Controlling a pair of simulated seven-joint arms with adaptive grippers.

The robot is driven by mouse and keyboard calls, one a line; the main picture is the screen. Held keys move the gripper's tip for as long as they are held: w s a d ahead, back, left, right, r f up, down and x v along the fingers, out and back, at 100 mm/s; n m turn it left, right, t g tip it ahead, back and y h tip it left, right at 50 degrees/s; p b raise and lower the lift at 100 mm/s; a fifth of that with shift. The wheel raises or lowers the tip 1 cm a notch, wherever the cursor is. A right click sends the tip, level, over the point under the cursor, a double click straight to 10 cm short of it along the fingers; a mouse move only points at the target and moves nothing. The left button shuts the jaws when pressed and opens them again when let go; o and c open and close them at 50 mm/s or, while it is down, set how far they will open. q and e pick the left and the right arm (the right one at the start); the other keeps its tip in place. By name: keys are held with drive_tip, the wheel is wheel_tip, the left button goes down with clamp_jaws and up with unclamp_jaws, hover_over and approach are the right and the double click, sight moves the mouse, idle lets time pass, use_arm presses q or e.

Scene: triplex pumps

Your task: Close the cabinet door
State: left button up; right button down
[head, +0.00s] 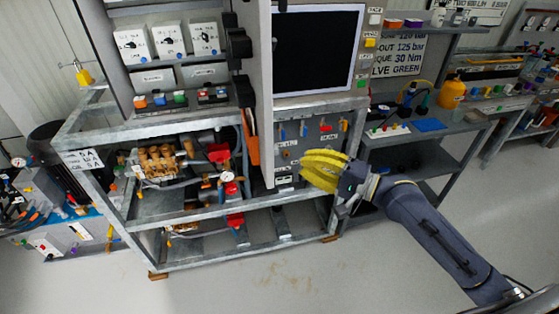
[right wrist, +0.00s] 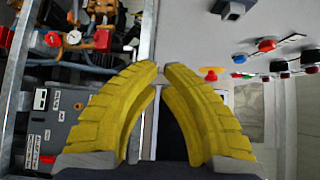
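The cabinet (head: 160,12) stands at the upper left of the head view, with its front open and switch boxes showing inside. Its grey door (head: 262,95) is swung out and seen nearly edge-on, a tall narrow panel reaching down in front of the frame. A black handle or latch (head: 238,45) shows beside it. My right gripper (head: 304,168) is just right of the door's lower end in the picture; contact cannot be told. In the right wrist view, its yellow fingers (right wrist: 160,68) curve together with tips nearly meeting, and I see nothing held. My left gripper is out of view.
A screen (head: 318,50) and a panel with coloured knobs (head: 312,128) lie right of the door. A metal frame (head: 210,255) holds brass pump parts (head: 160,162) below. A shelf with bottles and tools (head: 425,128) stands at right. The floor in front is clear.

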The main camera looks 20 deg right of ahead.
drive_tip(key=w+a, duration=0.2)
drive_tip(key=a, duration=0.4)
drive_tip(key=shift+w+a, duration=0.3)
idle(0.4)
